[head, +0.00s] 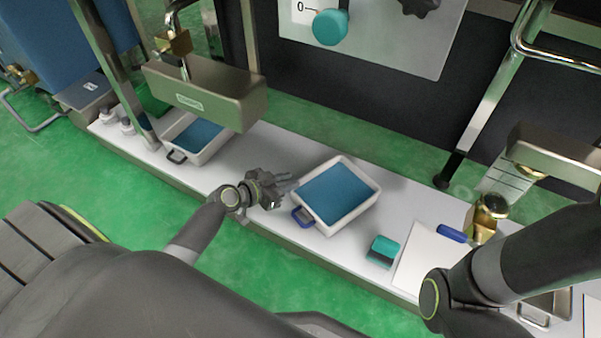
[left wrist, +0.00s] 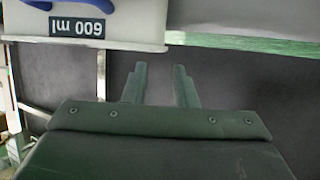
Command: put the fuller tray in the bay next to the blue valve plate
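A white tray (head: 372,193) of blue liquid with a blue handle (head: 303,217) sits on the pale bench at mid-picture. Another white tray (head: 179,151) of blue liquid, with a dark handle, sits further left, partly hidden under a metal box. Which is fuller is hard to tell from here. My left gripper (head: 286,183) is beside the middle tray's left side. In the left wrist view its fingers (left wrist: 161,70) stand apart and empty, near a white wall marked 600 ml (left wrist: 77,27) and a blue handle. A grey plate (head: 395,40) bears a teal knob (head: 330,27). My right gripper is out of view.
The metal box (head: 215,92) overhangs the left tray. A teal object (head: 382,251), a white sheet (head: 428,262) and a blue cylinder (head: 451,233) lie right of the middle tray. A slanted post (head: 490,90) rises behind.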

